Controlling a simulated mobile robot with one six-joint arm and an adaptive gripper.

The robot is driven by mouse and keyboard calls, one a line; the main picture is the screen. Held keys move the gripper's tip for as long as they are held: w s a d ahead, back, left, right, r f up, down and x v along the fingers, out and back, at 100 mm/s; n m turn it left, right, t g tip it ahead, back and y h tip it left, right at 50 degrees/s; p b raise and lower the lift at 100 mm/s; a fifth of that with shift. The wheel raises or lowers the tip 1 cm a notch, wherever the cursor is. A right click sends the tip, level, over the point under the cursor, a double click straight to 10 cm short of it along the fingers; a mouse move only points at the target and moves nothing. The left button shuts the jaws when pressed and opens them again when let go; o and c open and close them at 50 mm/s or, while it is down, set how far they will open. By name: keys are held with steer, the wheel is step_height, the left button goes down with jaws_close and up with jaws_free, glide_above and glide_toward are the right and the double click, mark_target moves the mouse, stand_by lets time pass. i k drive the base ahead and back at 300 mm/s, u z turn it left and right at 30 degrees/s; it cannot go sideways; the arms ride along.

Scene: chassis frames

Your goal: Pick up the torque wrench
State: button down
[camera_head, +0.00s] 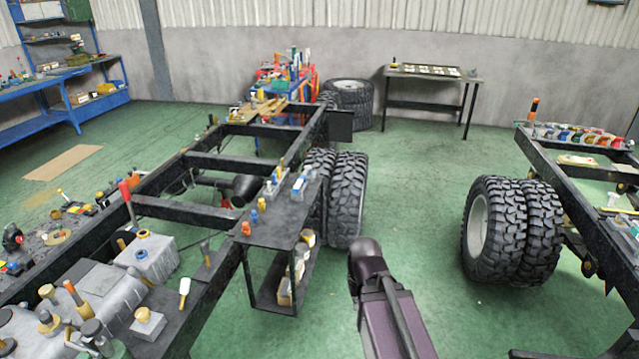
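I cannot pick out the torque wrench for certain among the many small tools. Several small tools, some with coloured handles, stand or lie on the near chassis frame (215,163) and on the engine parts at the lower left. A red-handled tool (126,195) stands upright on the left side of this frame. A small dark side table (277,222) beside the frame holds several small items on its top and lower shelf. My arm's dark link shows at the bottom centre, but my gripper is out of view.
Large tyres (348,200) stand just behind the side table. A second chassis with twin tyres (512,230) is at the right. A blue shelf bench (60,95) and a dark table (432,85) stand by the walls. Green floor between the chassis is clear.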

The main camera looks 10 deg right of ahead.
mark_target(298, 186)
steer(key=u, duration=0.15)
steer(key=i, duration=0.9)
steer(key=z, duration=0.1)
steer(key=k, duration=0.6)
steer(key=u, duration=0.3)
steer(key=i, duration=0.6)
steer(key=u, duration=0.15)
